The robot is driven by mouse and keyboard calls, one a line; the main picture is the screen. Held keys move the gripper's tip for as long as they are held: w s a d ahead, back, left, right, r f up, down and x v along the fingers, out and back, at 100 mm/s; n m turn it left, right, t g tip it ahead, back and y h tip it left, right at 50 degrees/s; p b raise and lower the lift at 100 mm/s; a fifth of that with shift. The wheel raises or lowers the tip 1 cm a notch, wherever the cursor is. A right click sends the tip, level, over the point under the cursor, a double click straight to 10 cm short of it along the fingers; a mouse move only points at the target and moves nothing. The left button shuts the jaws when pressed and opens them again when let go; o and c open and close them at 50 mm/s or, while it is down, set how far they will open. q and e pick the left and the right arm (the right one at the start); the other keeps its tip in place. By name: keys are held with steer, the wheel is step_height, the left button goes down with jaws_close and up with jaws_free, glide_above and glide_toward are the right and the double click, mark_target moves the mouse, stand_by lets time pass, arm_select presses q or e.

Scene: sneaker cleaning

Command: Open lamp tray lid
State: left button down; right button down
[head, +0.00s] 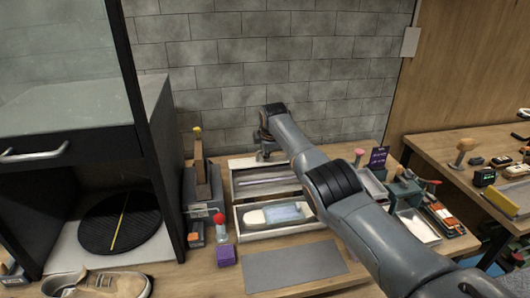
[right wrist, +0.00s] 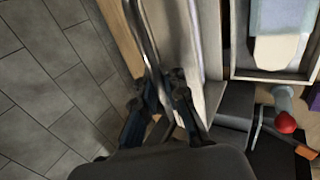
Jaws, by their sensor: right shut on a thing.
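My right gripper (head: 265,152) reaches over the trays to the back edge of the table, near the brick wall. In the right wrist view its fingers (right wrist: 163,100) are closed on a thin metal bar (right wrist: 144,40), which looks like the lid's handle. The bar runs beside a long pale grey panel (right wrist: 187,45), probably the lamp tray lid. In the head view this long, shallow back tray (head: 240,190) lies below the gripper and looks flat. How far the lid is raised I cannot tell. My left gripper is out of view.
A front tray (head: 240,232) holds a white piece and a blue one. A grey mat (head: 290,265) lies before it. A red-topped bottle (head: 220,224) and purple block (head: 226,255) stand left. A sneaker (head: 100,284) lies front left. Small tools crowd the right.

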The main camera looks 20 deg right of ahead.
steer(key=shift+w+r, duration=0.15)
steer(key=shift+r, duration=0.15)
steer(key=c, duration=1.7)
jaws_free()
steer(key=shift+s+a, duration=0.1)
steer(key=shift+s, duration=0.1)
steer(key=shift+f, duration=0.25)
steer(key=shift+s+r, duration=0.3)
steer(key=shift+r, duration=0.3)
steer(key=v, duration=1.1)
steer(key=shift+f, duration=0.1)
